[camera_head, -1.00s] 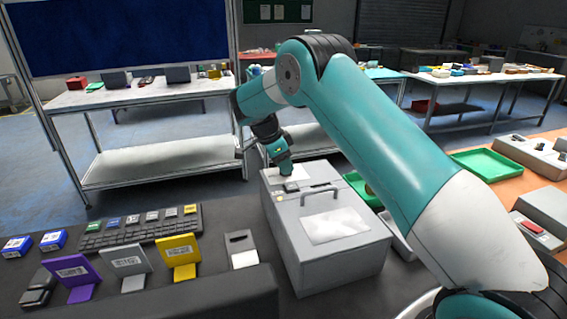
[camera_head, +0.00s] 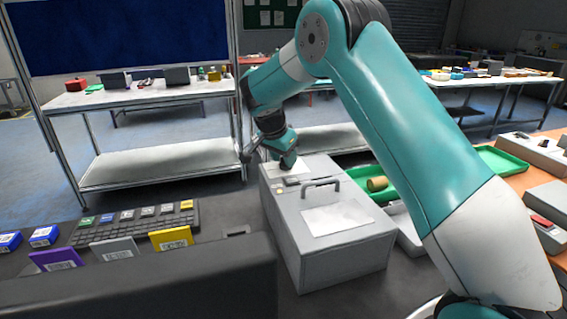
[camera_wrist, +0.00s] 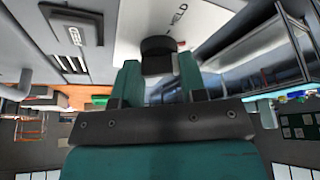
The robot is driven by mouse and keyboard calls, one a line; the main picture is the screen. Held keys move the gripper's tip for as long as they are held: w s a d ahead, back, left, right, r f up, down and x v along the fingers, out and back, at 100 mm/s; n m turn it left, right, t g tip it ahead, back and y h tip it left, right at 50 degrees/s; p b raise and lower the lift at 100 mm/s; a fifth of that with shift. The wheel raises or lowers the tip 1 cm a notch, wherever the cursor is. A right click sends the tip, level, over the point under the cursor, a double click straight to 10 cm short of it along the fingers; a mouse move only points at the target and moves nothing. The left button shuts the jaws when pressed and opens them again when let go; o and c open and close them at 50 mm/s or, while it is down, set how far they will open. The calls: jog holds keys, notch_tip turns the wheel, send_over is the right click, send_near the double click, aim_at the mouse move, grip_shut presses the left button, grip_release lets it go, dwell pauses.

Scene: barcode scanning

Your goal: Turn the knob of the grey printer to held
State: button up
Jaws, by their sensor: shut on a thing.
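The grey printer (camera_head: 345,260) stands on the dark table in the middle of the head view, with a handle and a white sheet on its lid. My gripper (camera_head: 288,162) is at the printer's top, near its back left corner. In the wrist view, the black knob (camera_wrist: 158,47) is between the teal fingertips of my gripper (camera_wrist: 158,72), which are shut on it.
A row of small coloured cards (camera_head: 171,239) and dark racks of labelled items (camera_head: 135,220) stand left of the printer. A green tray (camera_head: 372,197) with a tan roll (camera_head: 377,184) lies right of it. A steel shelf table (camera_head: 150,170) stands behind.

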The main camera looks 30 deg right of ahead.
jog(key=n+t+b, duration=0.1)
jog(key=n, duration=0.1)
jog(key=n+y+b, duration=0.1)
jog(key=n, duration=0.2)
jog(key=shift+s+d+n+t, duration=0.1)
jog(key=shift+d+n+t, duration=0.05)
jog(key=shift+n+t, duration=0.2)
jog(key=n+y, duration=0.1)
jog(key=n, duration=0.1)
jog(key=n+t+y, duration=0.1)
jog(key=n, duration=0.2)
jog(key=shift+d+n+b, duration=0.1)
jog(key=shift+n+b, duration=0.2)
jog(key=shift+n, duration=0.05)
jog(key=shift+r+n, duration=0.1)
jog(key=shift+n, duration=0.2)
jog(key=o, duration=0.9)
jog(key=v, duration=0.8)
jog(key=b+v, duration=0.1)
jog(key=v, duration=0.8)
jog(key=shift+s+d+r+b, duration=0.15)
jog(key=shift+s+d+b, duration=0.05)
jog(key=shift+s+b, duration=0.1)
